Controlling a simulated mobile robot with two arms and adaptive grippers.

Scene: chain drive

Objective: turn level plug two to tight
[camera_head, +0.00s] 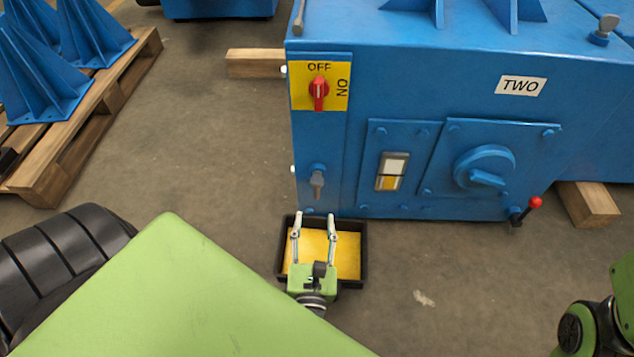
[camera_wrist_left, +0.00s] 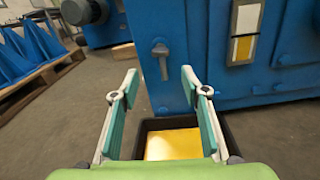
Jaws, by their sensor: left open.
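The blue machine labelled TWO (camera_head: 520,86) stands ahead. A small grey plug with a handle (camera_head: 317,182) sits low on the left of its front, its handle hanging roughly straight down. I take it for the level plug. It also shows in the left wrist view (camera_wrist_left: 161,58), between and beyond my fingertips. My left gripper (camera_head: 314,222) is open and empty, below and in front of the plug, over a black tray (camera_head: 364,272). The fingers do not touch the plug. My right gripper is out of view; only part of the right arm shows at the lower right.
A red switch (camera_head: 319,92) on a yellow OFF/ON plate is above the plug. A sight glass (camera_head: 392,170), a round blue knob (camera_head: 486,167) and a red-tipped lever (camera_head: 533,203) are to the right. A pallet (camera_head: 135,70) stands left.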

